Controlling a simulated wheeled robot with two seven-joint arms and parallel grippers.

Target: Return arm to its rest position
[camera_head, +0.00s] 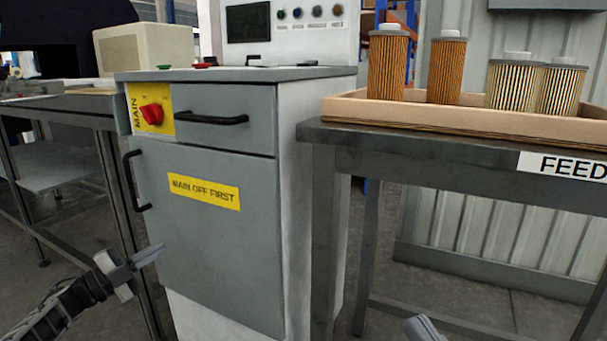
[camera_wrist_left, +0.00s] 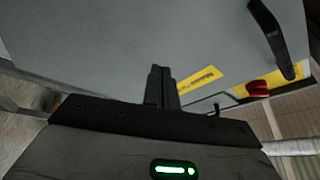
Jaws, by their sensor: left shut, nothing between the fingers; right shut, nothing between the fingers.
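My left gripper (camera_head: 149,256) comes in at the lower left of the head view, in front of the grey cabinet (camera_head: 215,255) and apart from its door handle. Its fingers are together and empty. In the left wrist view the closed fingers (camera_wrist_left: 161,85) point toward the grey cabinet door (camera_wrist_left: 120,40), with nothing between them. Only a small grey-white part of my right gripper (camera_head: 424,328) shows at the bottom edge of the head view, below the feed table; the rest is cut off by the frame.
The cabinet's drawer (camera_head: 215,119) and lower door look closed; a red knob (camera_head: 152,114) sits on a yellow plate. At right, a wooden tray (camera_head: 470,118) with several filter cartridges stands on the feed table (camera_head: 450,165). A workbench (camera_head: 60,108) stands at left.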

